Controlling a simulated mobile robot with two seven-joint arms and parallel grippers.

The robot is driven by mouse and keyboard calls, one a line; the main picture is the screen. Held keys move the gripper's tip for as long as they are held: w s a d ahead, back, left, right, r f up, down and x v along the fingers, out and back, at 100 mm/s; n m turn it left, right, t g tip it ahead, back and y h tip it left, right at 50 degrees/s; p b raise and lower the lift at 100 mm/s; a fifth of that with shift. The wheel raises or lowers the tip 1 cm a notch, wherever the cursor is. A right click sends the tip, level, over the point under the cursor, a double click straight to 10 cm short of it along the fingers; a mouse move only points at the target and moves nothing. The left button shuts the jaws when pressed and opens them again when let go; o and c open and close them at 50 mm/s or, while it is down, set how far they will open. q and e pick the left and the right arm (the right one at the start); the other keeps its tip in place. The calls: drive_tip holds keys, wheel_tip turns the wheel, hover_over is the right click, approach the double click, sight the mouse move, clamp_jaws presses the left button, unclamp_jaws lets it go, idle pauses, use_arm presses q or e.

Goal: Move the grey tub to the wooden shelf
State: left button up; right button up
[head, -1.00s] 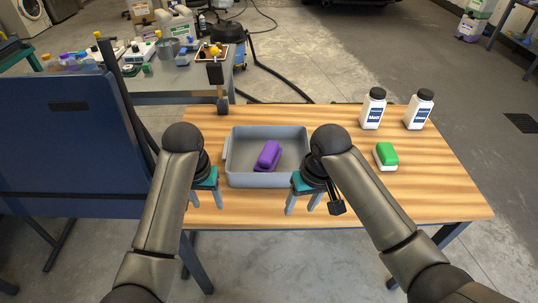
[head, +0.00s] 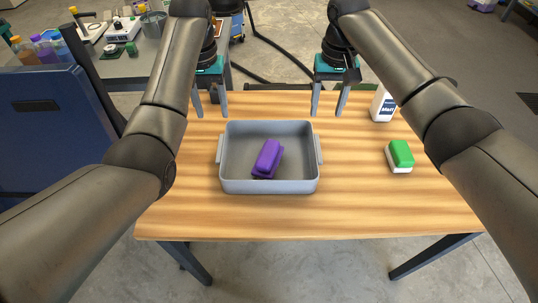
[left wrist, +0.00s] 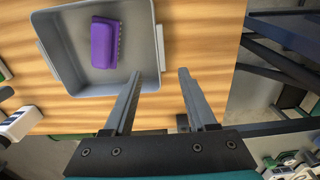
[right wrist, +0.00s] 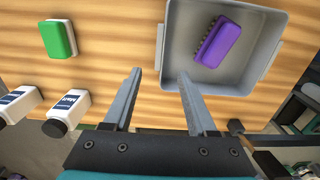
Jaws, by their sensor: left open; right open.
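The grey tub (head: 232,186) stands upright on the wooden table (head: 350,215), with a purple brush (head: 267,158) inside it. It has a handle on each side. The tub also shows in the left wrist view (left wrist: 60,45) and the right wrist view (right wrist: 180,60). My left gripper (head: 211,114) is open and empty, above the table beyond the tub's far left corner. My right gripper (head: 328,114) is open and empty, beyond the tub's far right corner. Neither touches the tub. I cannot make out a separate wooden shelf.
A green-and-white brush (head: 400,156) lies right of the tub. A white bottle (head: 382,106) stands behind it, partly hidden by my right arm; a second shows in the right wrist view (right wrist: 17,103). A blue panel (head: 50,140) stands left of the table. The table's front is clear.

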sight(221, 147)
use_arm(q)
wheel_tip(221, 147, down, 15)
drive_tip(key=shift+f, duration=0.15)
use_arm(e)
wheel_tip(221, 147, down, 15)
drive_tip(key=shift+f, duration=0.1)
use_arm(q)
drive_tip(key=shift+c, duration=0.2)
use_arm(e)
drive_tip(key=shift+c, duration=0.2)
use_arm(q)
clamp_jaws()
use_arm(e)
clamp_jaws()
idle(0.5)
